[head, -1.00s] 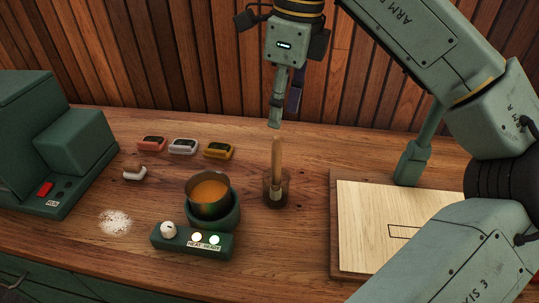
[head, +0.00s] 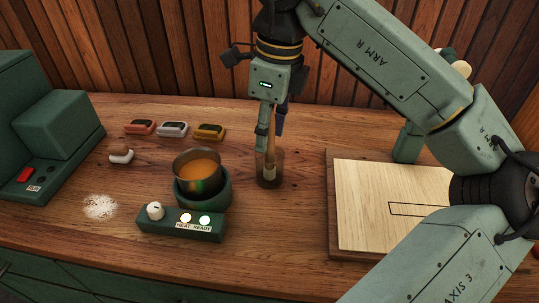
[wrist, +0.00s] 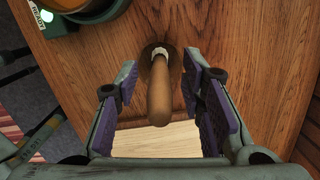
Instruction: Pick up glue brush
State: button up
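The glue brush (head: 271,130) stands upright in a small brown translucent jar (head: 279,170) right of the glue pot. Its wooden handle points up and its pale ferrule is inside the jar. My gripper (head: 271,142) is lowered around the handle from above. In the wrist view the handle (wrist: 158,95) rises between the two purple-padded fingers, with a visible gap on each side. My gripper (wrist: 158,78) is open there and not pressing on the handle. The bristles are hidden in the jar.
The glue pot (head: 197,171) of orange liquid sits on its green heater (head: 182,224) close left of the jar. A pale wooden board (head: 375,190) lies to the right. Three small coloured blocks (head: 172,129) stand behind left. The bench between jar and board is clear.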

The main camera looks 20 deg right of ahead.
jog(key=shift+c, duration=0.5)
grip_shut()
jog(key=shift+r, duration=0.1)
